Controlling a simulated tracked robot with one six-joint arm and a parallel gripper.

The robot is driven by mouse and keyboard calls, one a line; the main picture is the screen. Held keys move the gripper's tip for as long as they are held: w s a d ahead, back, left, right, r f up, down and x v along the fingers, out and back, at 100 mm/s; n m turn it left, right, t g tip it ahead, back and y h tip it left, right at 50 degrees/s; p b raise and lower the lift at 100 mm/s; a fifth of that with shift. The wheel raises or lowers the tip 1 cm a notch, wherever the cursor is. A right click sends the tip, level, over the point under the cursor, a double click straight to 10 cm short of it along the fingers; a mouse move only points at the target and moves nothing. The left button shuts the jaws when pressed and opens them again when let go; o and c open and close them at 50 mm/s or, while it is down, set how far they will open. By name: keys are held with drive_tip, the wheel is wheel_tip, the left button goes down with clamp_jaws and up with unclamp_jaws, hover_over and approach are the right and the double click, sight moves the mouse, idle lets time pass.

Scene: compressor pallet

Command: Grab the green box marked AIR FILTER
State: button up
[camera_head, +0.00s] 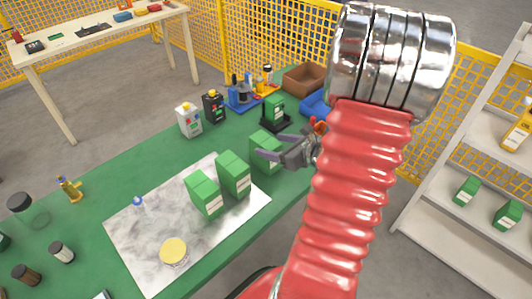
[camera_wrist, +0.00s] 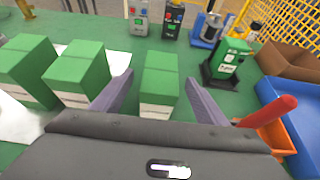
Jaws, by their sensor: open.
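Three green boxes with white label bands stand on the green table. One box (camera_head: 205,195) and a second box (camera_head: 234,174) are on the marble-patterned sheet; they also show at the left of the wrist view. A third box (camera_head: 264,142) stands beyond the sheet, and in the wrist view this third box (camera_wrist: 160,88) appears between my fingers. My gripper (camera_head: 261,151) is open at this third box, its fingers on either side in the wrist view (camera_wrist: 160,84). I see no contact. The label wording is too small to read, so I cannot tell which says AIR FILTER.
A green item (camera_wrist: 231,58) sits in a black stand, right of the third box. More green boxes (camera_head: 466,191) are on the shelf.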

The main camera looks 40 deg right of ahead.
sight(265, 143)
drive_tip(key=shift+x, duration=2.3)
drive_tip(key=shift+c, duration=0.5)
drive_tip(key=c, duration=1.2)
